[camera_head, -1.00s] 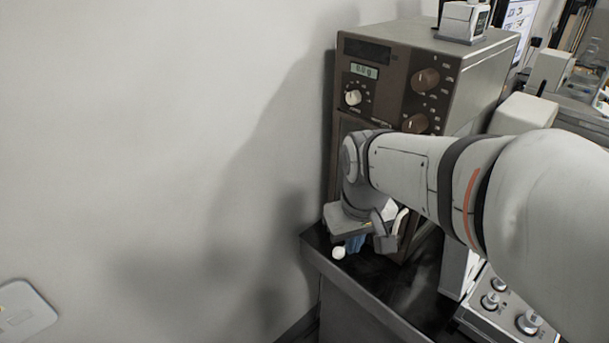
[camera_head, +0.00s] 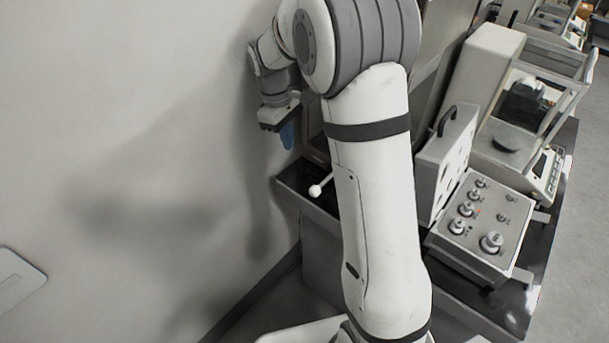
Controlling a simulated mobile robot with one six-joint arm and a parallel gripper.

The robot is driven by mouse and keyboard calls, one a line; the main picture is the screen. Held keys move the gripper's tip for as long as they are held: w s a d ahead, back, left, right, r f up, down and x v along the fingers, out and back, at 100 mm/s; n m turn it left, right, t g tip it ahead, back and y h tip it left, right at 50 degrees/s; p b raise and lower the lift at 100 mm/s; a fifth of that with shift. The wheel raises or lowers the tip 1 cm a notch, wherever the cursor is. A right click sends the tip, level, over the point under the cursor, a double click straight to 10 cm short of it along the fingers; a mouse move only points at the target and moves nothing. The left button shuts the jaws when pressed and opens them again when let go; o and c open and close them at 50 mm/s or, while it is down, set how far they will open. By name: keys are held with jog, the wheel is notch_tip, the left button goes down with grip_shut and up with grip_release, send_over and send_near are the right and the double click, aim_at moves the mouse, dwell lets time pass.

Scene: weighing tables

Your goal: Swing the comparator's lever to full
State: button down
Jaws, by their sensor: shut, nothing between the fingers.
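The lever shows as a white ball knob (camera_head: 316,190) on a short pale rod that sticks out past the left side of my arm, over the dark table edge. The housing it belongs to, the comparator, is mostly hidden behind my arm; a brownish edge (camera_head: 316,147) shows just left of the arm. My gripper (camera_head: 287,136), with blue fingertips, points down, shut and empty. It is above and left of the knob in the picture, close to the wall and apart from the knob.
The dark table (camera_head: 294,180) meets the pale wall at left. Right of my arm stand a panel with a black handle (camera_head: 447,121), a grey box with several knobs (camera_head: 483,219) and a glass-sided balance (camera_head: 520,125).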

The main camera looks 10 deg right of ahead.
aim_at(324, 182)
jog(key=f, duration=0.3)
jog(key=s+d+f, duration=0.1)
jog(key=f, duration=0.5)
jog(key=shift+s+d+f, duration=0.2)
jog(key=shift+s+f, duration=0.1)
jog(key=shift+s+d+f+p, duration=0.4)
jog(key=shift+s+d, duration=0.35)
jog(key=shift+d, duration=0.05)
jog(key=shift+s+d+f, duration=0.35)
jog(key=shift+s+d, duration=0.05)
